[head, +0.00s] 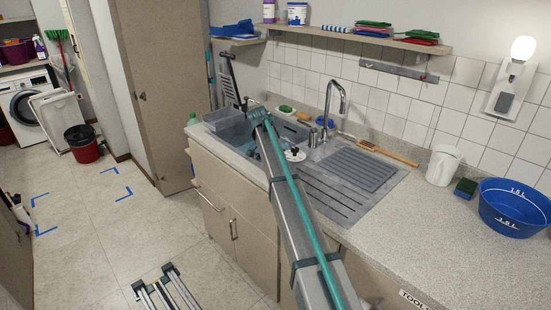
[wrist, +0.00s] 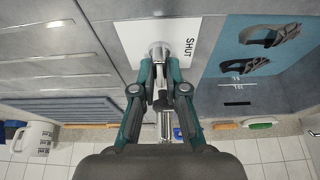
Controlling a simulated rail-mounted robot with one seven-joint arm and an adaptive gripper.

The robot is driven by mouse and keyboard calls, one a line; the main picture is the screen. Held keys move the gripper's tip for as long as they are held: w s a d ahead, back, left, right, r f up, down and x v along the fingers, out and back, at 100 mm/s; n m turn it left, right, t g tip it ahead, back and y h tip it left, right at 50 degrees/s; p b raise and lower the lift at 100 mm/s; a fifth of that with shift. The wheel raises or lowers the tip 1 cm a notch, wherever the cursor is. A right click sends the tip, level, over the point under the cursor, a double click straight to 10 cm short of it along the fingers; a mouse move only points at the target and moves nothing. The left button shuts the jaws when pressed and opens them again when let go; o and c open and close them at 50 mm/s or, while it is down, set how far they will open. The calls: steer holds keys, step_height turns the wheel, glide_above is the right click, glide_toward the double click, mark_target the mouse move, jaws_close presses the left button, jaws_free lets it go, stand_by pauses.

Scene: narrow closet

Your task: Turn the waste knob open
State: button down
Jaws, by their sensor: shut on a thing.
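The waste knob (wrist: 160,50) is a small round metal knob in the wrist view. It stands on a white plate (wrist: 130,38) marked "SHUT", the word lying to the right of the knob. My gripper (wrist: 160,72) has its two teal and dark fingers closed on the knob, one on each side. The fingers and the palm hide part of the knob and plate.
A tap (head: 335,100) rises behind the sink. A wooden brush (head: 385,152), a white jug (head: 443,165) and a blue basin (head: 513,208) are on the counter to the right. A white mug (wrist: 36,138) shows at the lower left of the wrist view.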

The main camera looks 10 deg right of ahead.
steer(key=c, duration=1.2)
jaws_free()
steer(key=shift+r, duration=0.15)
steer(key=v, duration=1.1)
steer(key=shift+a+r, duration=0.15)
steer(key=shift+r, duration=0.2)
steer(key=shift+s+f, duration=0.1)
